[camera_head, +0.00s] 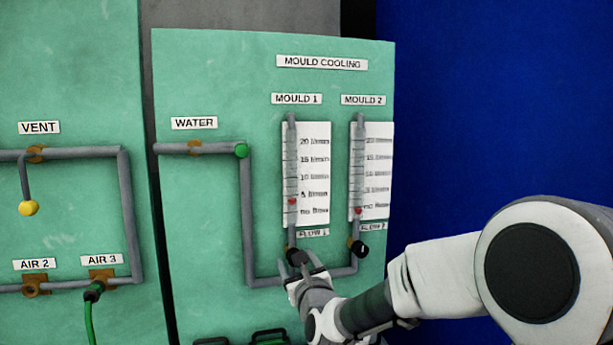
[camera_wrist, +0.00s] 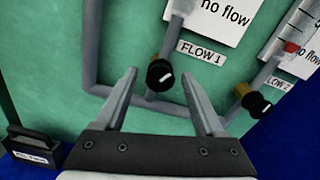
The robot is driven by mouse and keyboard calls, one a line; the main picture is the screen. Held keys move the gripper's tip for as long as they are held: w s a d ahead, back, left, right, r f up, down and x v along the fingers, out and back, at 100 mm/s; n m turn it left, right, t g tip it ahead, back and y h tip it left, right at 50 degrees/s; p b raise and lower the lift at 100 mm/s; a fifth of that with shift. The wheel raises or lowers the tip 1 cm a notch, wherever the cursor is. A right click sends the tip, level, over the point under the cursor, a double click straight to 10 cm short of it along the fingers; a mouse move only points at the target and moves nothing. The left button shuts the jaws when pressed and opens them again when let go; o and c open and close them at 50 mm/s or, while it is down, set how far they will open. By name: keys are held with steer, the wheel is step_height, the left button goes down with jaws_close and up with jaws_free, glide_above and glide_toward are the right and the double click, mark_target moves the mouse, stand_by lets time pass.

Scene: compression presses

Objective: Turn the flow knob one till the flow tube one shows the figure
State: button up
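Flow tube one (camera_head: 291,160) stands upright under the MOULD 1 label, beside a white scale. Its red float (camera_head: 292,201) sits between "no flow" and the 5 mark. Flow knob one (camera_wrist: 160,73) is black with a white pointer mark slanting up to the right. It sits below the FLOW 1 label; in the head view (camera_head: 291,254) my gripper partly covers it. My gripper (camera_head: 297,264) is open in front of the panel. In the wrist view the knob shows between the spread fingertips (camera_wrist: 159,70), with a gap on each side.
Flow knob two (camera_head: 359,247) is close to the right, under flow tube two (camera_head: 357,165), whose red float is at "no flow". Grey pipe (camera_head: 262,281) runs below and left of the knobs. A green water valve knob (camera_head: 241,150) is at upper left. Dark handles (camera_head: 270,337) are below.

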steer(key=shift+s, duration=0.1)
stand_by(0.4)
steer(key=v, duration=0.7)
stand_by(0.4)
stand_by(0.4)
